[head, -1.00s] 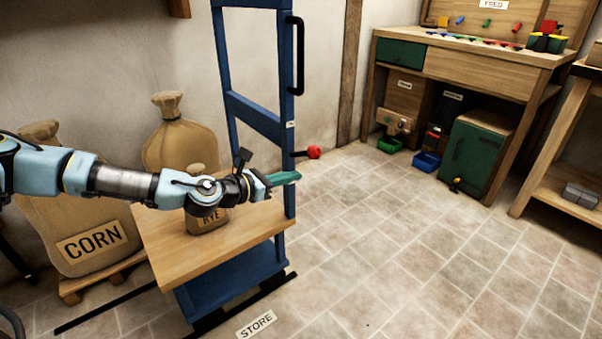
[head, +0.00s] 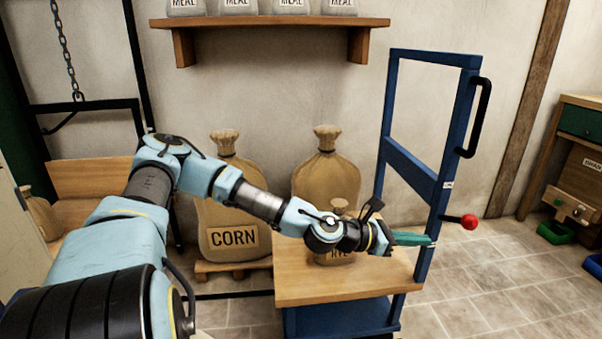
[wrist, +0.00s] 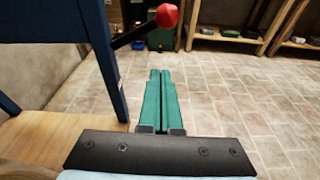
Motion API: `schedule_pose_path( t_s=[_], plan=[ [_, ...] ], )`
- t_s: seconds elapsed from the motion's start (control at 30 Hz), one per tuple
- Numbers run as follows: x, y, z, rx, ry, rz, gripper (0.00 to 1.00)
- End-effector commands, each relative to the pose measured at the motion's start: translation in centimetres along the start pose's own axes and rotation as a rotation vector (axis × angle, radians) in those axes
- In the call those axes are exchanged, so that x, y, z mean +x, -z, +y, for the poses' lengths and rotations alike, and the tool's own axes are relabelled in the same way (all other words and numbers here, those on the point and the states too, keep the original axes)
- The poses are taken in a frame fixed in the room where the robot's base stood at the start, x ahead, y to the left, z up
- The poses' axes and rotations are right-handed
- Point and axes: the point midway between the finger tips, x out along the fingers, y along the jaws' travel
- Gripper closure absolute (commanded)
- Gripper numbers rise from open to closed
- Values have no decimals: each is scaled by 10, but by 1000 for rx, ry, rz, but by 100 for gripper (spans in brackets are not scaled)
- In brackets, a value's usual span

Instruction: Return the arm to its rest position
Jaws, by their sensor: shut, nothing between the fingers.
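My arm stretches from the lower left of the head view across to the blue lift frame. My gripper (head: 430,239) has green fingers that lie shut together with nothing between them. It points right, in front of the frame's right post and above the right edge of the wooden platform (head: 300,292). In the wrist view the green fingers (wrist: 160,90) lie side by side, pointing away over the tiled floor. A small rye sack (head: 336,257) stands on the platform behind my wrist, partly hidden by it.
The blue frame (head: 410,160) has a black handle and a red-knobbed lever (head: 470,222) close to my gripper; the knob (wrist: 167,15) also shows in the wrist view. A corn sack (head: 232,215) and another large sack (head: 327,175) stand behind.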

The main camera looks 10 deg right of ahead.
Motion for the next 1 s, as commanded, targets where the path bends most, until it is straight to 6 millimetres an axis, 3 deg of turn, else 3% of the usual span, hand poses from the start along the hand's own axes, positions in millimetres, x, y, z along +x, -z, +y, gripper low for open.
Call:
schedule_pose_path(
  t_s=[0.17,0.27,0.37,0.5,0.67,0.83,1.0],
  plan=[
    [-9,18,-10,104,46,81,100],
    [-27,46,-19,257,117,201,100],
    [-58,79,-23,437,213,346,100],
    [-114,114,-18,662,353,535,100],
    [-189,133,-3,872,514,727,100],
    [-272,127,15,1036,676,899,100],
    [-351,100,25,1151,816,1027,100]
  ],
)
